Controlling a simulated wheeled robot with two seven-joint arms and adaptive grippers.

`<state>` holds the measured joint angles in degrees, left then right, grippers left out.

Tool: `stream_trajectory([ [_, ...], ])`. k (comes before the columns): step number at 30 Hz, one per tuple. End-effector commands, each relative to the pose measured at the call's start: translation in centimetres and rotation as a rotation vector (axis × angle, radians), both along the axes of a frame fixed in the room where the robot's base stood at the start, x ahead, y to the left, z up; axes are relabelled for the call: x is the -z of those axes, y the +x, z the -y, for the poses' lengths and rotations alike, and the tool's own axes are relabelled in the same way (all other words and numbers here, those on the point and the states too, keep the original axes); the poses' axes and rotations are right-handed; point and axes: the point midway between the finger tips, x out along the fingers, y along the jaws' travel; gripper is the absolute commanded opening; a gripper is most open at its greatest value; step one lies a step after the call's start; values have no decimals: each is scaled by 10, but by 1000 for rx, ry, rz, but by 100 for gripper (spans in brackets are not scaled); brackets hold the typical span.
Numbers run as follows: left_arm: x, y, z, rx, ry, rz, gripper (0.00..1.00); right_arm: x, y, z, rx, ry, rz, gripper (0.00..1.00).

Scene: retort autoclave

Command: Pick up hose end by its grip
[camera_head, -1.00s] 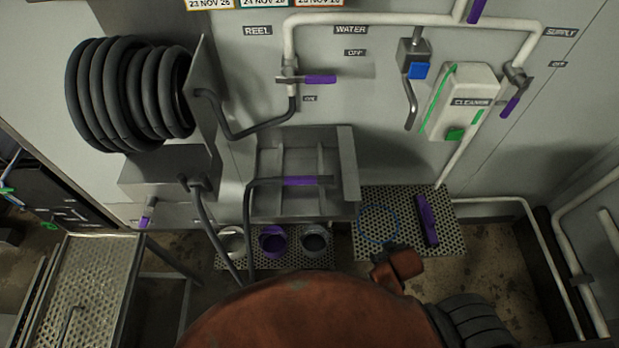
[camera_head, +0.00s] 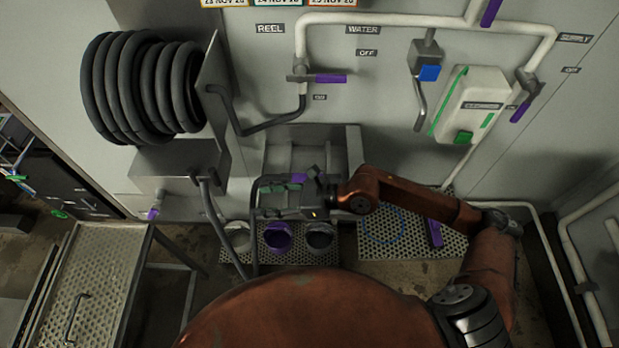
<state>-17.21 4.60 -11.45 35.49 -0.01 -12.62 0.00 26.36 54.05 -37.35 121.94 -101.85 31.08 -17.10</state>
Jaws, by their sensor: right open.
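The hose end is a thin dark tube with a purple grip (camera_head: 299,178), lying at the steel holder (camera_head: 355,150) on the wall below the water pipe. Its black hose (camera_head: 254,225) bends down at the left. My right gripper (camera_head: 280,193) is open, its fingers pointing left across the front of the holder. It overlaps the hose end and hides most of it, leaving a small part of the purple grip visible. I cannot tell whether the fingers touch it. My left gripper is not in view.
A coiled black hose (camera_head: 125,88) hangs at the upper left. White, purple and grey cups (camera_head: 278,237) stand on a perforated shelf below the holder. A purple object (camera_head: 434,234) lies on the perforated shelf to the right. A purple-handled valve (camera_head: 325,78) is above.

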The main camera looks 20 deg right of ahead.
Motion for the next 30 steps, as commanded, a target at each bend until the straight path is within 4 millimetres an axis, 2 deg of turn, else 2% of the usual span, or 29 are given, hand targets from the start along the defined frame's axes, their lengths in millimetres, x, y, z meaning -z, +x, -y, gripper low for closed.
stream_trajectory([
  [1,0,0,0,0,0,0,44,31,17,26,-12,-203,66,44],
  [3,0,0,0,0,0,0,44,65,39,68,-14,-452,134,44],
  [4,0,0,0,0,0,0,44,75,49,87,-9,-545,153,44],
  [7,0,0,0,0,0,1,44,92,75,142,16,-773,200,44],
  [9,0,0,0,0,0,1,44,96,87,167,34,-870,216,44],
  [11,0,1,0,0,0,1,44,97,93,181,45,-918,222,44],
  [15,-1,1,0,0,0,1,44,106,103,188,52,-955,225,44],
  [22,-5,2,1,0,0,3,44,126,114,180,50,-950,224,44],
  [30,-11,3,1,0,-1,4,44,158,132,171,52,-948,223,44],
])
